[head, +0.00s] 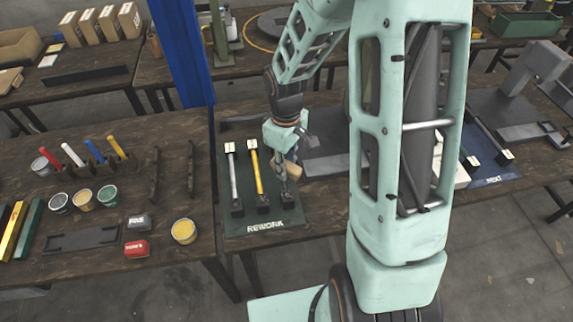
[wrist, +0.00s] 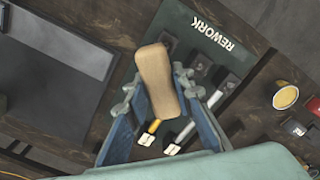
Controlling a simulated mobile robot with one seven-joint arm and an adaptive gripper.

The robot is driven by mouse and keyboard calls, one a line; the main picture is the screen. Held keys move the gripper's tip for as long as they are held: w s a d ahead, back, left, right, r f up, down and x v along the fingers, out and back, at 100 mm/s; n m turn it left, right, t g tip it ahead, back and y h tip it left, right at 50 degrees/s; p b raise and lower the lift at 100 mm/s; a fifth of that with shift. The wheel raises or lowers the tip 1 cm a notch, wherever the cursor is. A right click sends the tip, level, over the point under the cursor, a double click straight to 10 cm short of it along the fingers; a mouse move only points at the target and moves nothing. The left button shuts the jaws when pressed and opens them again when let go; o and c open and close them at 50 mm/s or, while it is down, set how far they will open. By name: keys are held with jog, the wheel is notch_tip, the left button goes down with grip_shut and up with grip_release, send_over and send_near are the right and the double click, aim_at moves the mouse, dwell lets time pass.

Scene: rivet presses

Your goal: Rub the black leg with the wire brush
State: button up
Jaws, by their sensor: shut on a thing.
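My gripper (head: 287,162) is shut on the wire brush, whose wooden block (head: 293,171) shows just under the fingers. In the wrist view the pale wooden brush (wrist: 154,78) lies between the two fingers (wrist: 157,88); its bristles are hidden. The black leg (head: 290,200) is the rightmost of three legs on the green REWORK mat (head: 233,218). The brush and gripper are over its upper part and hide most of it. In the wrist view a dark foot (wrist: 170,44) shows beside the brush. I cannot tell whether brush and leg touch.
The yellow leg (head: 257,175) and silver leg (head: 233,175) lie close left of the black one. A blue post (head: 183,50) stands behind left. The left table holds paint cups (head: 83,199), coloured-handled tools (head: 73,155) and a yellow pot (head: 184,231). A NEXT mat (head: 492,181) is at right.

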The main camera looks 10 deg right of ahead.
jog(key=b, duration=0.3)
jog(key=shift+w+f, duration=0.15)
jog(key=shift+f, duration=0.2)
jog(key=shift+b, duration=0.6)
jog(key=shift+r+b, duration=0.2)
jog(key=shift+b, duration=0.4)
jog(key=shift+d+f, duration=0.1)
